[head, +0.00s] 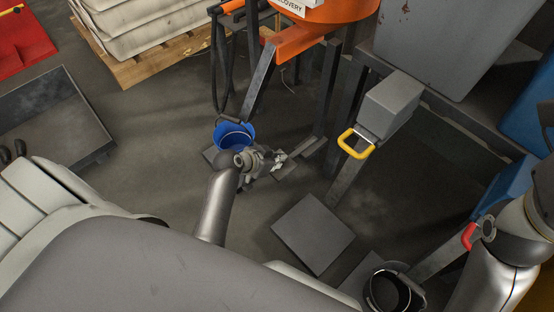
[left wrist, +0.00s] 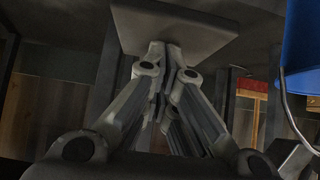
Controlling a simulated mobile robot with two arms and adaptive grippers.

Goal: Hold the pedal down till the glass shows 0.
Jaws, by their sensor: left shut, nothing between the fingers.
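My left gripper (head: 279,157) reaches down to the right of the blue bucket (head: 234,136), its fingers together and empty. In the left wrist view the closed fingertips (left wrist: 172,58) are at a flat grey plate (left wrist: 175,24), which looks like the pedal. In the head view a small dark plate (head: 288,171) lies low beside the fingertips, partly hidden by the gripper. I cannot tell whether they touch it or whether it is pressed down. I cannot make out a glass or a reading. The right arm (head: 492,275) shows at the right; its gripper does not show.
An orange hopper (head: 325,12) stands on dark legs behind the bucket. A grey box (head: 390,104) with a yellow handle (head: 354,144) stands right of it. A square grey plate (head: 313,233), a black bucket (head: 394,290) and a red handle (head: 468,236) are nearer. Open floor lies left of the blue bucket.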

